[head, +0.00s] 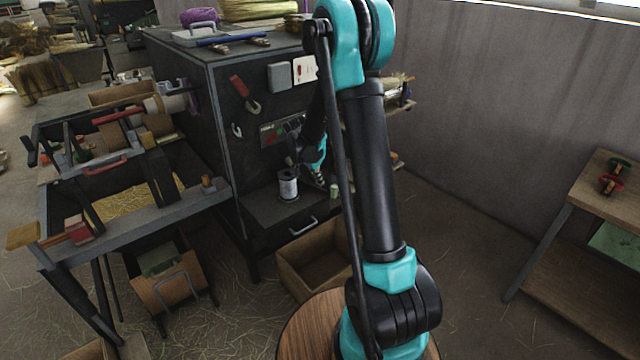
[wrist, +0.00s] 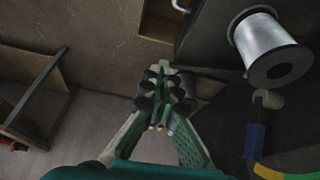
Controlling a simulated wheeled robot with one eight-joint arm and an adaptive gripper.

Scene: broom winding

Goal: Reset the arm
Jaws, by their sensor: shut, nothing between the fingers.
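My gripper (wrist: 163,95) is shut and empty, its fingertips meeting in the middle of the wrist view. In the head view my gripper (head: 318,178) hangs in front of the dark cabinet (head: 190,120), partly hidden by my own arm. A silver spool (head: 288,186) stands upright on the cabinet's shelf, left of my gripper and apart from it. The spool also shows at the upper right of the wrist view (wrist: 271,48). A small pale green piece (head: 333,192) is beside the gripper.
A wooden box (head: 318,262) sits on the floor below the shelf. A winding bench (head: 130,220) with clamps and a roller stands at the left. A wooden table (head: 610,200) with red-and-green items is at the right. Straw-strewn floor (head: 450,290) lies open between.

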